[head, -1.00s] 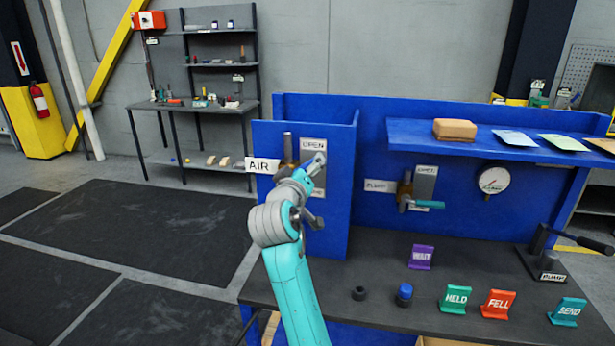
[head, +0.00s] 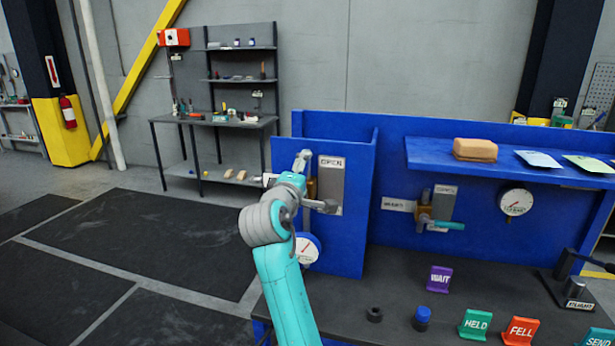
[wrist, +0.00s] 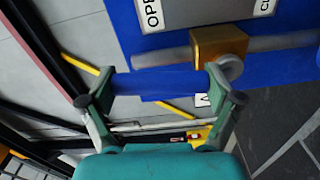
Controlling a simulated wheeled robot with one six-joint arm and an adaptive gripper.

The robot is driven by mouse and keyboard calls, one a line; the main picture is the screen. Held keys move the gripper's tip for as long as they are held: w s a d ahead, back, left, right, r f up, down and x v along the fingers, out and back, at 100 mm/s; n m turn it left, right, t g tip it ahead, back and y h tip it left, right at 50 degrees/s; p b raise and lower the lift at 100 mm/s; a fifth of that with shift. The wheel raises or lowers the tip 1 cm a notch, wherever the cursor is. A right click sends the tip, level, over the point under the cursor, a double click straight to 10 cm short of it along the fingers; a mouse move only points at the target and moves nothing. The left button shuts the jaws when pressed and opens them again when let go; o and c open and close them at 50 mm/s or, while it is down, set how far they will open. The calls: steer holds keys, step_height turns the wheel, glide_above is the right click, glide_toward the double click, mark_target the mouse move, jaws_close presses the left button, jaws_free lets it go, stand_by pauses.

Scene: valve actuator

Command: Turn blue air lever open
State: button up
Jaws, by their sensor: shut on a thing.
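The blue air lever (wrist: 160,83) shows in the wrist view beside the brass valve body (wrist: 220,45). It lies roughly along the grey pipe (wrist: 160,57), on the OPEN side of the label plate (wrist: 205,10). My gripper (wrist: 160,76) is shut on the lever, with a finger towards each end of its visible length. In the head view my arm hides the lever and most of the brass valve (head: 312,187). The OPEN plate (head: 331,180) is visible on the blue side panel.
A round gauge (head: 306,249) sits low on the side panel, partly behind my arm. To the right are a second valve with a teal lever (head: 448,226), another gauge (head: 515,202) and a shelf (head: 435,160). Coloured signs, including WAIT (head: 439,279), stand on the dark bench. Open floor lies left.

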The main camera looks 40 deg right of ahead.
steer(key=shift+w+a+n, duration=0.15)
steer(key=shift+w+n, duration=0.05)
steer(key=shift+n, duration=0.1)
steer(key=o, duration=1.4)
steer(key=shift+s+a, duration=0.1)
steer(key=v, duration=1.1)
steer(key=shift+s+a, duration=0.25)
steer(key=shift+a, duration=0.05)
steer(key=shift+f, duration=0.1)
